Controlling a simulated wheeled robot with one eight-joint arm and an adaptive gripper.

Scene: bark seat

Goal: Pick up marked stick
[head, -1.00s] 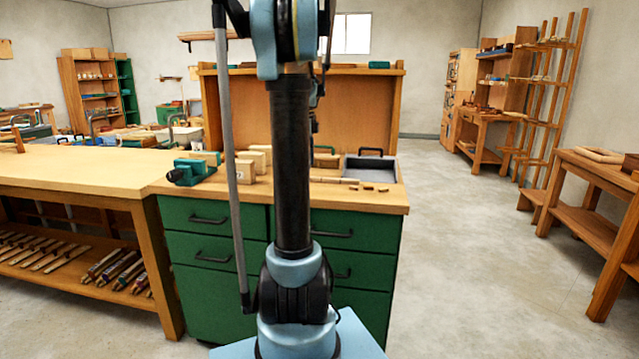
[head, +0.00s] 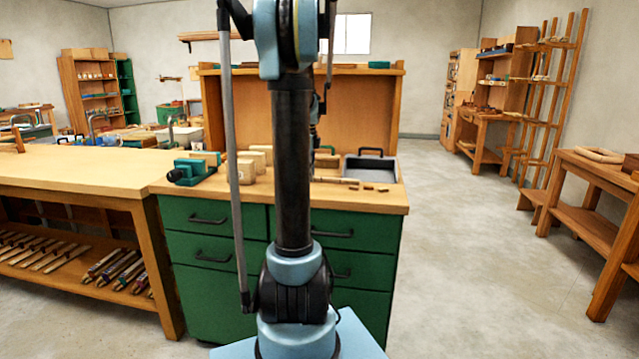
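A thin pale wooden stick (head: 336,181) lies flat on the green cabinet's wooden top (head: 382,200), just right of my arm's dark column. A mark on it is too small to make out, and its left end may be hidden behind the column. Several short brown pieces (head: 368,187) lie just right of it. The far part of my arm (head: 316,136) hangs behind the column, above the bench top. My gripper's fingers are hidden behind the column, so I cannot see whether they are open or touch anything.
A green vise (head: 192,168) and pale wood blocks (head: 246,170) stand left of the column. A grey tray (head: 371,168) sits at the back right of the top, before a tall wooden back panel (head: 360,105).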

